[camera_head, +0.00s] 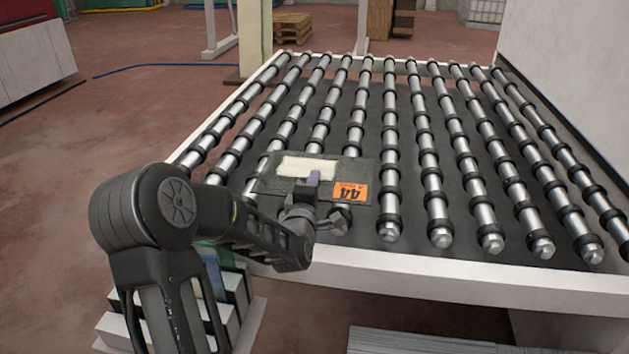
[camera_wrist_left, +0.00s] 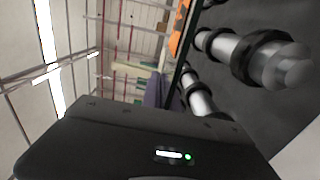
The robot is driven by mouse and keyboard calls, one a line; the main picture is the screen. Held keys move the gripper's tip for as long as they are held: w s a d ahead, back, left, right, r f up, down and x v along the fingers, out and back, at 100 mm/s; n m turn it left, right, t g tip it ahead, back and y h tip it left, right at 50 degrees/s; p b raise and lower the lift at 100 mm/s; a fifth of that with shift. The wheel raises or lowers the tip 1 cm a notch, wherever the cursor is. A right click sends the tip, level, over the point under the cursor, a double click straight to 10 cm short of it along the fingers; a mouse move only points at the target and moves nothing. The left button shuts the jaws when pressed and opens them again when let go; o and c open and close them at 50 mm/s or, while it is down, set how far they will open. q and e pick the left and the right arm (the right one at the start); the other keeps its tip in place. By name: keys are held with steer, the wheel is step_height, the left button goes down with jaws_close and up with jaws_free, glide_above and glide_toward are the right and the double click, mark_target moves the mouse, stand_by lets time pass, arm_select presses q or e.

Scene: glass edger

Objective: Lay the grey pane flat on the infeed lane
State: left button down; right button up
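The grey pane (camera_head: 354,172) is a dark, thin sheet with an orange label (camera_head: 350,193) marked 44 and a cream patch (camera_head: 306,166) on top. It looks roughly flat over the near left end of the roller bed, the infeed lane (camera_head: 428,262). In the left wrist view the pad (camera_wrist_left: 155,92) meets the pane, seen nearly edge-on (camera_wrist_left: 178,66), close to the rollers (camera_wrist_left: 226,46). I cannot tell whether the pane touches them. The lower finger is hidden. My right gripper is not in view.
The lane has several steel rollers with black rings and a white front rail (camera_head: 450,278). A white wall or cabinet (camera_head: 570,70) borders it on the right. A rack with panes (camera_head: 240,300) stands below my left arm. The rollers right of the pane are clear.

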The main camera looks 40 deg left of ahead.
arm_select(q)
steer(key=shift+s+r, duration=0.1)
steer(key=shift+r, duration=0.15)
steer(key=shift+f, duration=0.1)
steer(key=shift+f, duration=0.15)
steer(key=shift+f+b, duration=1.7)
steer(key=shift+f, duration=1.5)
steer(key=shift+d+f, duration=0.1)
steer(key=shift+f, duration=0.2)
